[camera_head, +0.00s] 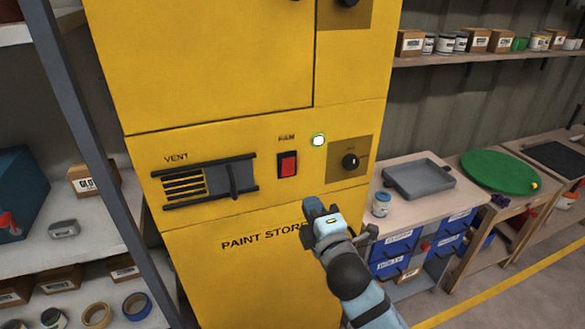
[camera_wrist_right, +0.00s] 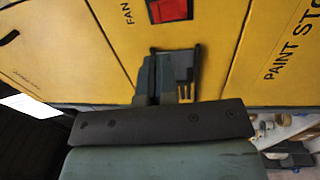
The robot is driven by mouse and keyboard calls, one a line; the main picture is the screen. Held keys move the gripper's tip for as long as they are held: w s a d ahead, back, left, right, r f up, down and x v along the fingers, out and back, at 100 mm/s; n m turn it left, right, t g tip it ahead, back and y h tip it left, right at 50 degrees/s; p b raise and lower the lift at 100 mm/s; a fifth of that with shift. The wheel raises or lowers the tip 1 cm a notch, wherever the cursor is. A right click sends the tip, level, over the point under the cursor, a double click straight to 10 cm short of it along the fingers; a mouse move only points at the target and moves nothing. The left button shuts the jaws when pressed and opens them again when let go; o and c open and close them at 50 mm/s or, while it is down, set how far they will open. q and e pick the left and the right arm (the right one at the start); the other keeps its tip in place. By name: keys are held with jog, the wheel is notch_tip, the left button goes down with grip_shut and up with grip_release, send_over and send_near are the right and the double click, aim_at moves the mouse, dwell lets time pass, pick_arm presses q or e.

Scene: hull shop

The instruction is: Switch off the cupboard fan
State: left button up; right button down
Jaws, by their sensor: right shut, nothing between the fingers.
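The yellow cupboard (camera_head: 260,270), marked PAINT STORE, fills the middle of the head view. Its red fan switch (camera_head: 288,165) sits in a black frame under a small FAN label. In the right wrist view the red switch (camera_wrist_right: 170,10) shows at the top edge, partly cut off, beyond the fingertips. My right gripper (camera_head: 314,207) is shut and empty in front of the panel, below and right of the switch, and appears apart from it. My left gripper is not in view.
On the same panel are a vent (camera_head: 184,184) with a dark slider and a black knob (camera_head: 350,162). A grey shelf upright (camera_head: 75,100) stands to the left. A bench with a grey tray (camera_head: 418,177) and blue drawers (camera_head: 390,268) is at the right.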

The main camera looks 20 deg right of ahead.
aim_at(289, 162)
jog(key=w, duration=0.3)
jog(key=w+r+p, duration=0.1)
jog(key=w, duration=0.3)
jog(key=w+p, duration=0.1)
jog(key=w, duration=0.3)
jog(key=shift+w+a+r, duration=0.1)
jog(key=shift+a+r, duration=0.1)
jog(key=shift+r, duration=0.1)
jog(key=shift+w, duration=0.5)
jog(key=shift+w+r+p, duration=0.15)
jog(key=shift+w+p, duration=0.05)
jog(key=shift+p, duration=0.15)
